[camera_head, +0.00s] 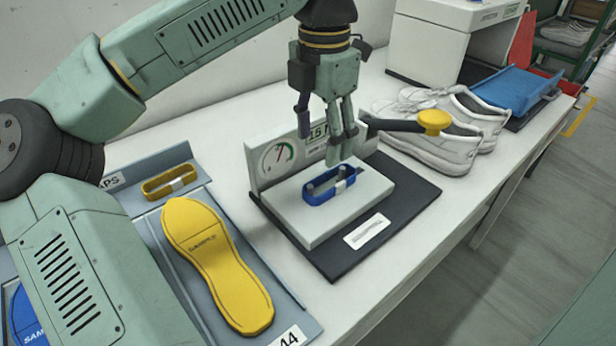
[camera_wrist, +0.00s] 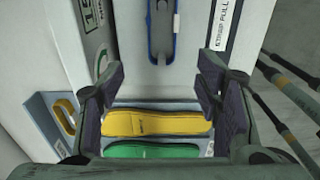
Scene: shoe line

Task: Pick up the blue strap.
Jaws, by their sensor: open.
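The blue strap (camera_head: 322,196) is a narrow loop with a white band around it. It lies on the white block of a gauge device (camera_head: 318,232). My gripper (camera_head: 338,148) is above the block, just behind the strap in the head view, with nothing between its fingers. In the wrist view the strap (camera_wrist: 151,42) shows at the top middle, its upper end cut off by the frame. There my gripper (camera_wrist: 161,82) is open, its fingers wide apart, with the strap beyond the fingertips. I cannot tell the exact height gap.
A yellow strap (camera_head: 160,190) and a yellow insole (camera_head: 215,260) lie in a grey-blue tray at left. A yellow-knobbed lever (camera_head: 433,121) sticks out right of my gripper. White shoes (camera_head: 440,145) stand behind it. The device's dial panel (camera_head: 279,156) rises behind the block.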

